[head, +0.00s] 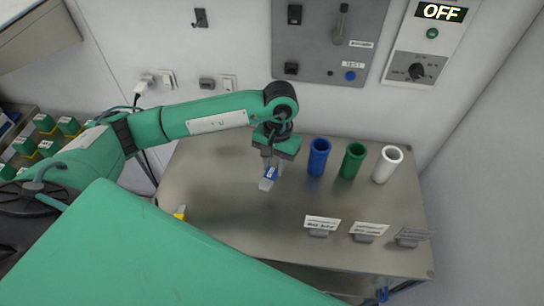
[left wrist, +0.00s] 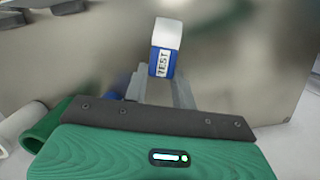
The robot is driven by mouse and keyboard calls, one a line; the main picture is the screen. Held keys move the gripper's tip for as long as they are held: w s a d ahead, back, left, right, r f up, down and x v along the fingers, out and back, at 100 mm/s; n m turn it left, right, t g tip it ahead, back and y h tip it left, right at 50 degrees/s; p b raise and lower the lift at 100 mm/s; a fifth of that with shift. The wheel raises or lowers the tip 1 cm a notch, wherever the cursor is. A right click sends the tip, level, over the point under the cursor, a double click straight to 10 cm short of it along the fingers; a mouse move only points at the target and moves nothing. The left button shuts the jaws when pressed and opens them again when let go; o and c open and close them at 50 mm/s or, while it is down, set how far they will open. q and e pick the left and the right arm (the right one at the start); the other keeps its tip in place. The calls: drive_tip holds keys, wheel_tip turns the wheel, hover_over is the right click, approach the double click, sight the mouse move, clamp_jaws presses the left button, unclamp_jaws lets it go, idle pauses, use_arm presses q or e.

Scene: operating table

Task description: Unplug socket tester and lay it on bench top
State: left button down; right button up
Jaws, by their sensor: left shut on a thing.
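The socket tester (head: 268,178) is a small blue and white block, and its TEST label shows in the left wrist view (left wrist: 163,58). My left gripper (head: 271,168) is shut on it, pointing down over the left half of the metal bench top (head: 230,210). I cannot tell whether the tester touches the bench surface. In the left wrist view the tester sits between the two grey fingers. Wall sockets (head: 222,83) are on the back wall, left of the panel. My right gripper is not in view.
Blue (head: 319,157), green (head: 352,160) and white (head: 386,164) cups stand to the right of my left gripper. Several label holders (head: 321,224) stand along the front right. A small yellow thing (head: 180,212) is at the left edge. The bench middle is clear.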

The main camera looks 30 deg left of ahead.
use_arm(q)
drive_tip(key=shift+n+t, duration=0.4)
drive_tip(key=shift+t, duration=0.1)
drive_tip(key=shift+w+a+f, duration=0.1)
drive_tip(key=shift+a+f, duration=0.05)
drive_tip(key=shift+f, duration=1)
drive_tip(key=shift+w+a+f, duration=0.1)
drive_tip(key=shift+a+f, duration=0.05)
drive_tip(key=shift+f, duration=1)
drive_tip(key=shift+w+a+f, duration=0.1)
drive_tip(key=shift+a+f, duration=0.05)
drive_tip(key=shift+f, duration=1)
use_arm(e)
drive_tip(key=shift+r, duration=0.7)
use_arm(q)
drive_tip(key=c, duration=1.1)
unclamp_jaws()
drive_tip(key=shift+o, duration=0.2)
drive_tip(key=shift+r, duration=0.1)
